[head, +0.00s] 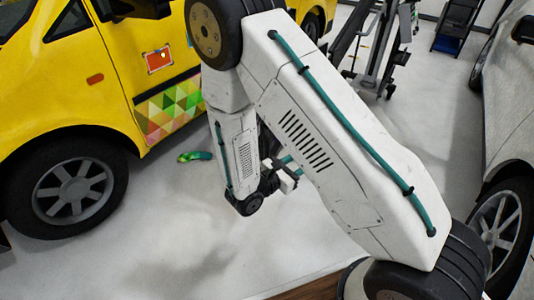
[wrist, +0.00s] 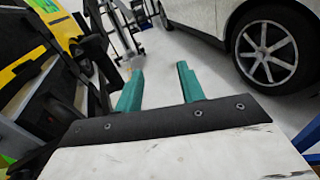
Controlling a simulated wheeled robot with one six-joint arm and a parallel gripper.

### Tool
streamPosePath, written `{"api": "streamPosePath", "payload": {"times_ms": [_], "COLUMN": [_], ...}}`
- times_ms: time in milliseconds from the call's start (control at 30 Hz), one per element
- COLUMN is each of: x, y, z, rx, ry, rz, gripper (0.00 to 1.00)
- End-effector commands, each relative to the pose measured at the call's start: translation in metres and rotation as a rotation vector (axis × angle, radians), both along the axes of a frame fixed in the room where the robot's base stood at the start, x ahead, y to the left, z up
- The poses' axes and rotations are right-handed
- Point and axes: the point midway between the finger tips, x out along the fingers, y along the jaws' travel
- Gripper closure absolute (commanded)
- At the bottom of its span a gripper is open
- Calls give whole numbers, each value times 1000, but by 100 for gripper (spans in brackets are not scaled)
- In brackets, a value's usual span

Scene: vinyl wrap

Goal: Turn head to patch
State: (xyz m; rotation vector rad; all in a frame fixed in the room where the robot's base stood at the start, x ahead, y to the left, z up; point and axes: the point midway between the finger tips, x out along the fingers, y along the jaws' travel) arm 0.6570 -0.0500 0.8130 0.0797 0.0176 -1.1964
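A small red-orange square patch (head: 158,60) with pale corner marks is on the side of the yellow vehicle (head: 60,95), in the upper left of the head view. Below it is a panel of coloured triangles (head: 170,108). My gripper (head: 290,170) hangs beside my arm in the middle of the head view, to the right of and apart from the patch. In the wrist view my gripper (wrist: 159,88) shows two teal fingers spread apart with nothing between them. The patch is not clearly visible in the wrist view.
A green and yellow item (head: 194,156) lies on the floor by the yellow vehicle. A silver car (head: 508,110) stands at the right, and also in the wrist view (wrist: 215,18). Dark metal stands (head: 375,50) are at the back. The pale floor (head: 170,225) at lower left is clear.

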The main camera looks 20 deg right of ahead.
Motion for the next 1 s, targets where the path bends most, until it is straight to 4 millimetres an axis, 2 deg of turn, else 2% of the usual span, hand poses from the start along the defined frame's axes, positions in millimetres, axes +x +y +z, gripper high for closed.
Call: {"api": "streamPosePath", "payload": {"times_ms": [33,100,200,300,400,533,800,1000], "x": [11,29,51,66,76,88,125,142], "y": [11,29,56,76,87,85,62,52], "z": [-23,-48,-72,-79,-79,-77,-76,-76], "rx": [-34,-65,-82,-83,-80,-77,-79,-77], "ry": [34,58,59,39,17,2,1,3], "rz": [110,270,463,586,649,669,666,666], "gripper": [61,61,61,61,61,61,61,61]}}
